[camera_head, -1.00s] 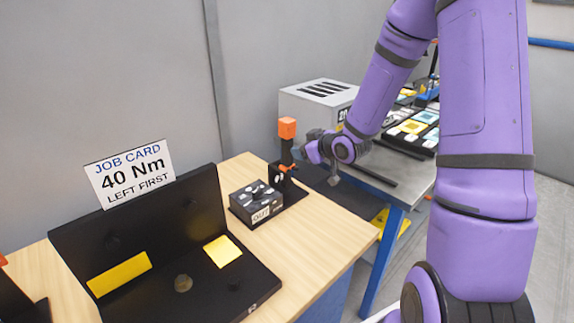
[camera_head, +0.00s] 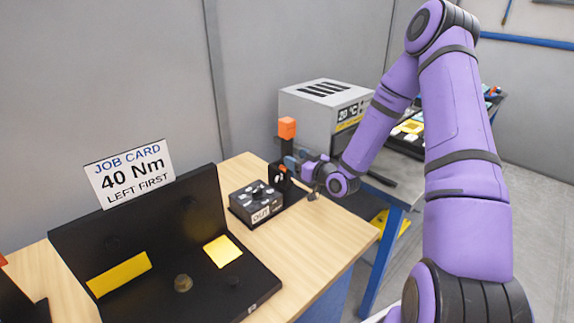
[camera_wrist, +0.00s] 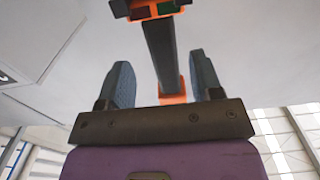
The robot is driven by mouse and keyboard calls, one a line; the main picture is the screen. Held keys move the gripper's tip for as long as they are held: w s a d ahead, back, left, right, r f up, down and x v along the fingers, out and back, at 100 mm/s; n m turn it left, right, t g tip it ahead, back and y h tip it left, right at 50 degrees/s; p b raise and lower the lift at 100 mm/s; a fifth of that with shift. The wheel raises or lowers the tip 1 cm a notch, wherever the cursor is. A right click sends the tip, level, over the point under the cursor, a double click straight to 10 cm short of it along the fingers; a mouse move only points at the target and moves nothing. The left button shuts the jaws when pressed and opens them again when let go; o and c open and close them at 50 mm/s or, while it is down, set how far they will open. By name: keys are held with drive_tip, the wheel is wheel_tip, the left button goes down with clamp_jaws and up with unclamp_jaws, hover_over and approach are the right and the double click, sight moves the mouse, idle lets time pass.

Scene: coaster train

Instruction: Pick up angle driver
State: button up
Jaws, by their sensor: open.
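The angle driver (camera_head: 287,129) stands upright in a black holder (camera_head: 291,196) on the wooden bench, with an orange block at its top. My gripper (camera_head: 294,163) is at the driver's dark middle part, coming in from the right. In the wrist view the driver's dark shaft (camera_wrist: 160,48) and orange parts show between my two blue-grey fingers (camera_wrist: 161,82). The fingers are open, with a gap on each side of the shaft. My gripper hides part of the driver in the head view, so I cannot tell there whether they touch.
A dark box with knobs (camera_head: 256,204) stands just left of the holder. A black fixture (camera_head: 205,285) with yellow pads and a job card (camera_head: 130,174) is at the front left. A grey machine (camera_head: 318,112) stands behind. Bare bench (camera_head: 325,235) lies to the front right.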

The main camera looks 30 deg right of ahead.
sight(283, 151)
drive_tip(key=shift+a+x, duration=0.1)
drive_tip(key=shift+x, duration=1.45)
drive_tip(key=shift+a+x, duration=0.15)
drive_tip(key=shift+x, duration=1.45)
drive_tip(key=shift+r, duration=0.15)
clamp_jaws()
